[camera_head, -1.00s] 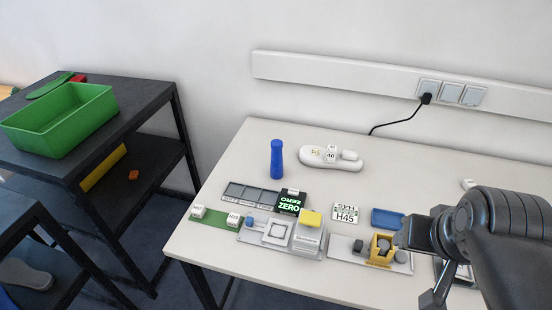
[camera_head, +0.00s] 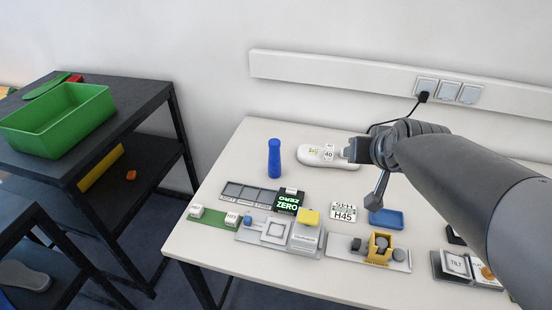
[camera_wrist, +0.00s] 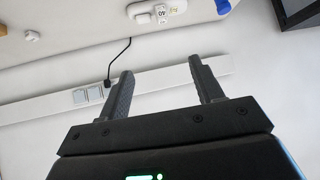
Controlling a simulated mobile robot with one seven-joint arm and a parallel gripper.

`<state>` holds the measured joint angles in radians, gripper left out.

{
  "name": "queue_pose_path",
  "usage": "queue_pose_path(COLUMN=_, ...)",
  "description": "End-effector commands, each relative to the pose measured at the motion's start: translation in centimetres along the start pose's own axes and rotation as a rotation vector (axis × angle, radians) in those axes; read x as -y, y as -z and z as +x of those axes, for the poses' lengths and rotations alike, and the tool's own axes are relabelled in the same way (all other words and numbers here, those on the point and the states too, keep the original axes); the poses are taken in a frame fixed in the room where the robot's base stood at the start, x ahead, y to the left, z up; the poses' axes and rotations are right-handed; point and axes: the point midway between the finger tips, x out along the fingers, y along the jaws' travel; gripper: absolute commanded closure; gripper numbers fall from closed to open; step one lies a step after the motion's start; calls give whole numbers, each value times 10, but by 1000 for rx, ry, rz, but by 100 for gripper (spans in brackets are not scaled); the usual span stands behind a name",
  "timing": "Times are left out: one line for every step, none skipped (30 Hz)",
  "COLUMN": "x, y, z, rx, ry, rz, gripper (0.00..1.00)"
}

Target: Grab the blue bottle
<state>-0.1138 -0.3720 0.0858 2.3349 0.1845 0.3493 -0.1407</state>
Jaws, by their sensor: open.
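The blue bottle (camera_head: 274,158) stands upright on the white table (camera_head: 215,250), left of the white insole-shaped device (camera_head: 345,157). My gripper (camera_head: 352,150) is above the table at the right end of that device, to the right of the bottle and apart from it. In the wrist view my gripper (camera_wrist: 162,88) shows two dark fingers spread apart with nothing between them. Part of the blue bottle (camera_wrist: 223,6) shows at the top edge of the wrist view, beyond the fingers.
A black-and-green ZERO display (camera_head: 288,201), a yellow-topped block (camera_head: 309,217), an H45 card (camera_head: 344,211) and a blue tray (camera_head: 386,218) lie in front of the bottle. A wall rail with sockets (camera_head: 447,91) runs behind. A green bin (camera_head: 60,119) stands on the dark shelf at left.

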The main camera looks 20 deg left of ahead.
Motion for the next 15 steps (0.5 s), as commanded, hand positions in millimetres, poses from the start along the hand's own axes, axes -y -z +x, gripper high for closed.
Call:
queue_pose_path(x=10, y=13, z=17, rx=-29, ry=17, rz=-10, gripper=40)
queue_pose_path(x=16, y=21, z=26, rx=-52, ry=25, rz=-16, gripper=40)
queue_pose_path(x=24, y=32, z=38, rx=-84, ry=36, rz=-22, gripper=40)
queue_pose_path(x=30, y=39, z=46, rx=-107, ry=43, rz=-25, gripper=40)
queue_pose_path(x=36, y=46, z=55, rx=-130, ry=49, rz=-30, gripper=40)
queue_pose_path(x=44, y=55, z=67, rx=-161, ry=58, rz=-33, gripper=40)
queue_pose_path(x=50, y=62, z=75, rx=-183, ry=62, rz=-35, gripper=40)
queue_pose_path(x=55, y=68, z=84, rx=-206, ry=67, rz=-37, gripper=40)
queue_pose_path(x=64, y=75, z=96, rx=-236, ry=72, rz=-39, gripper=40)
queue_pose_path(x=70, y=81, z=104, rx=-258, ry=75, rz=-38, gripper=40)
queue_pose_path(x=76, y=85, z=113, rx=-279, ry=77, rz=-39, gripper=40)
queue_pose_path(x=84, y=91, z=124, rx=-308, ry=78, rz=-36, gripper=40)
queue_pose_path(x=90, y=95, z=132, rx=-329, ry=79, rz=-36, gripper=40)
queue_pose_path(x=96, y=99, z=141, rx=-350, ry=79, rz=-35, gripper=40)
queue_pose_path(x=103, y=103, z=152, rx=-377, ry=77, rz=-31, gripper=40)
